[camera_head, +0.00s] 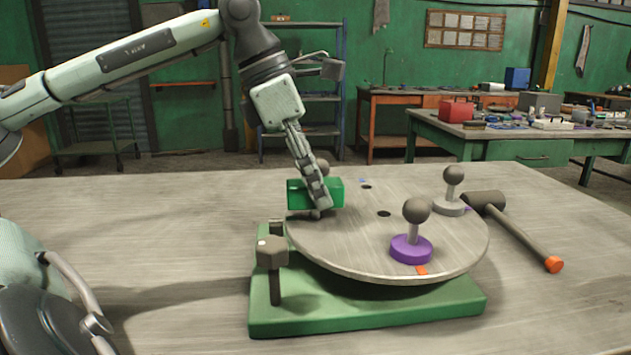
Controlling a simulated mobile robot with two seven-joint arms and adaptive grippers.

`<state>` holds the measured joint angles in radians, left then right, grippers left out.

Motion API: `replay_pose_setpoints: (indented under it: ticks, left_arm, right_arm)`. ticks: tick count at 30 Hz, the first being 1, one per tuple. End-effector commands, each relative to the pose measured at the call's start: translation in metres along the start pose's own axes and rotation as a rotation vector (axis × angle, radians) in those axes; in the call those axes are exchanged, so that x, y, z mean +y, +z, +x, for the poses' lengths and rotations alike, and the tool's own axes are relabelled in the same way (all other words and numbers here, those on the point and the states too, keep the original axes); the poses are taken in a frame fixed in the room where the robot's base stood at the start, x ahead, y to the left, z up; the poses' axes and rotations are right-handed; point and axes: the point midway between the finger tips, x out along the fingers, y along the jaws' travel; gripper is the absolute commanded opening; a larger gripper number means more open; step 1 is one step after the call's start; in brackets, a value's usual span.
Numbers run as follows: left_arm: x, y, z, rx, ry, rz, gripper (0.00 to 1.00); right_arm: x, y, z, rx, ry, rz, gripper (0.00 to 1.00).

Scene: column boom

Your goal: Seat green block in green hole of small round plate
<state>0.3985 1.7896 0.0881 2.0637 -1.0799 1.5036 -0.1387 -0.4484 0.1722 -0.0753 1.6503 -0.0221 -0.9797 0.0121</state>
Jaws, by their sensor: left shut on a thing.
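The green block (297,193) is a box with a dark ball knob (322,165) above it and a short peg below. My left gripper (322,203) reaches down from the upper left and is shut on the green block, its fingers partly covering it. The block is over the left edge of the grey round plate (340,240); I cannot tell whether its peg is in a hole. The plate shows two dark open holes (384,213) near its middle and back. No green mark shows on it. My right gripper is not in view.
A purple knobbed piece (411,248) and a grey knobbed piece (449,208) stand on the plate. The plate rests on a green base (370,310) with a bolt-like post (272,255). A mallet (520,235) lies right of it.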

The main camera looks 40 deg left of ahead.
Motion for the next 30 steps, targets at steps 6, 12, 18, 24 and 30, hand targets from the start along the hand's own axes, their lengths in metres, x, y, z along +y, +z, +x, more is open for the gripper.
replay_pose_setpoints:
  ticks: [6,12,18,24,30]
  left_arm:
    - [0.0,-0.002,0.007,-0.002,0.001,0.0,0.04]
    - [0.0,-0.005,0.012,-0.003,0.001,0.0,0.04]
    - [0.0,-0.007,0.017,-0.003,0.001,0.0,0.04]
    - [0.0,-0.007,0.018,-0.003,0.002,0.0,0.04]
    - [0.0,-0.007,0.018,-0.002,0.002,0.0,0.43]
  right_arm:
    - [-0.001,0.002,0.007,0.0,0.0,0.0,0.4]
    - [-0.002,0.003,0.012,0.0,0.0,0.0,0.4]
    - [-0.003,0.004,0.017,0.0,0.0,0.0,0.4]
    - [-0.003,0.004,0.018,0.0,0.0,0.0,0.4]
    - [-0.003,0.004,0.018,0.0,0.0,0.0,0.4]
